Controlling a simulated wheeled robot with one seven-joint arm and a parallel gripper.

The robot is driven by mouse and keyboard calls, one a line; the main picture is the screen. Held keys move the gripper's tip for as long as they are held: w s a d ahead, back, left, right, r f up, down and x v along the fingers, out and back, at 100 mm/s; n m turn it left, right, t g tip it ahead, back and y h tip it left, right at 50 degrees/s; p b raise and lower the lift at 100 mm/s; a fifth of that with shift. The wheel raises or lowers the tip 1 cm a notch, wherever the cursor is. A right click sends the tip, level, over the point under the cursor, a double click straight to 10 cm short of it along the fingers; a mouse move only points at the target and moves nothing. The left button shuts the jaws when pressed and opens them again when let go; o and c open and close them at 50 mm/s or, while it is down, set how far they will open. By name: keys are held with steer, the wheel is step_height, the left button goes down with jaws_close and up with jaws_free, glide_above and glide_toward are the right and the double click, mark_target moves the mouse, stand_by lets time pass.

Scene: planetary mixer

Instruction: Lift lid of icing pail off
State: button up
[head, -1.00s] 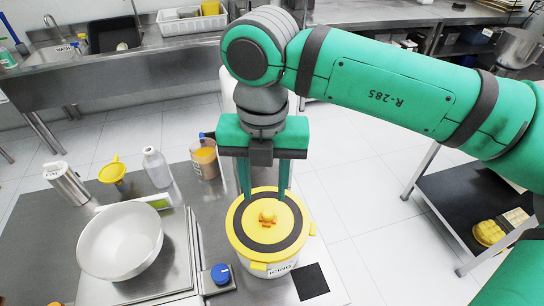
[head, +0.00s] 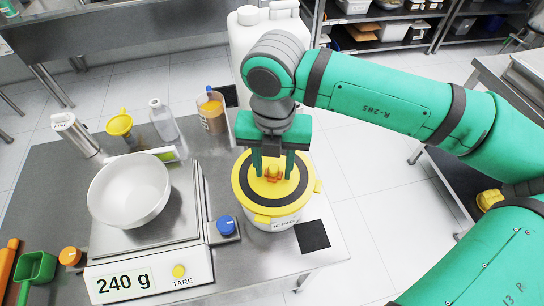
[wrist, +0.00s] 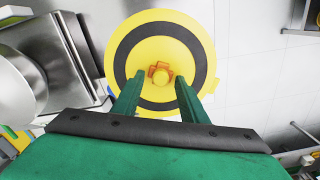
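The icing pail (head: 272,222) is white, stands upright near the right end of the steel table and carries an ICING label. Its yellow lid (head: 246,200) has a black ring and an orange-and-yellow knob (head: 273,172) at the centre, and sits on the pail. My gripper (head: 273,175) points down over the lid, its two green fingers apart on either side of the knob. In the wrist view the lid (wrist: 195,45) fills the upper middle, and the knob (wrist: 160,73) lies between and just beyond the open fingertips. I cannot tell whether the fingers touch it.
A scale (head: 150,275) reading 240 g bears a white bowl (head: 129,190) left of the pail. A blue knob (head: 226,225) and a black square (head: 312,236) are close to the pail. Bottles (head: 163,120) and a jar (head: 212,112) stand behind; a large white jug (head: 250,40) is farther back.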

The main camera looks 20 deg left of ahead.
steer(key=shift+f, duration=0.2)
jaws_close()
steer(key=c, duration=0.6)
jaws_free()
steer(key=shift+w, duration=0.1)
steer(key=shift+c, duration=0.2)
jaws_close()
steer(key=shift+r, duration=0.1)
steer(key=shift+r, duration=1.1)
steer(key=shift+r, duration=0.15)
